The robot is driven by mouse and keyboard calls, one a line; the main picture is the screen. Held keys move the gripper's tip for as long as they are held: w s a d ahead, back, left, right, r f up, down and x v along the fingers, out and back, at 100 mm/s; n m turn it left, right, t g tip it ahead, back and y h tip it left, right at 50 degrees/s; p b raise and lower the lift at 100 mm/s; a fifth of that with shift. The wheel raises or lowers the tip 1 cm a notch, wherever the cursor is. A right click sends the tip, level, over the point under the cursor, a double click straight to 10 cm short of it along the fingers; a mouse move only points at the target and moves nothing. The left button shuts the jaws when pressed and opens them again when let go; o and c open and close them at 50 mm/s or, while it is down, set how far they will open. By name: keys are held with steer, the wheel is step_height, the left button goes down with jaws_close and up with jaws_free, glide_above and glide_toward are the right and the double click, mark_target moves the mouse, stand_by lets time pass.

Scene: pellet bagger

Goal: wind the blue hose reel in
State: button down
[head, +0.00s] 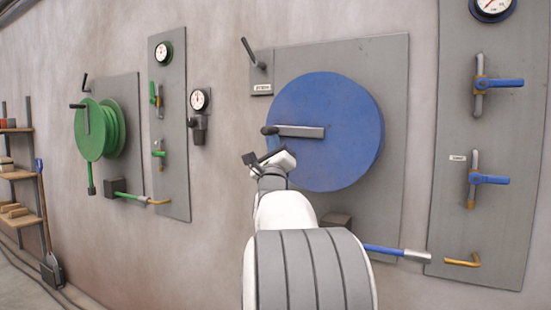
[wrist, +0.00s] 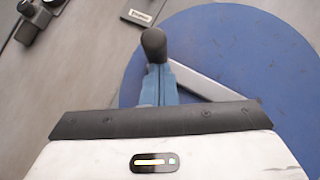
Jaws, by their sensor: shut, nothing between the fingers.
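The blue hose reel (head: 340,110) is mounted on a grey wall plate, its round face toward me. A grey crank arm (head: 302,132) lies across the face, with a dark knob (head: 268,130) at its left end. My gripper (head: 273,144) is at the knob, just below it in the head view. In the wrist view my shut blue fingers (wrist: 158,70) point at the dark knob (wrist: 153,42), which overlaps their tips; I cannot tell whether they touch. The crank arm (wrist: 198,84) shows right of the fingers, partly hidden. The blue hose (head: 385,249) leaves low right, ending in a grey fitting (head: 416,256).
A labelled lever (head: 254,54) is up left of the reel. A panel with blue-handled valves (head: 490,180) stands right. A green reel (head: 98,130), a green-valve panel (head: 172,100) and a gauge (head: 199,99) are left. Shelves (head: 20,175) stand far left.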

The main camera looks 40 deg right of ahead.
steer(key=shift+r+m+g+h+b, duration=0.3)
steer(key=shift+m+h, duration=0.1)
steer(key=shift+m, duration=0.1)
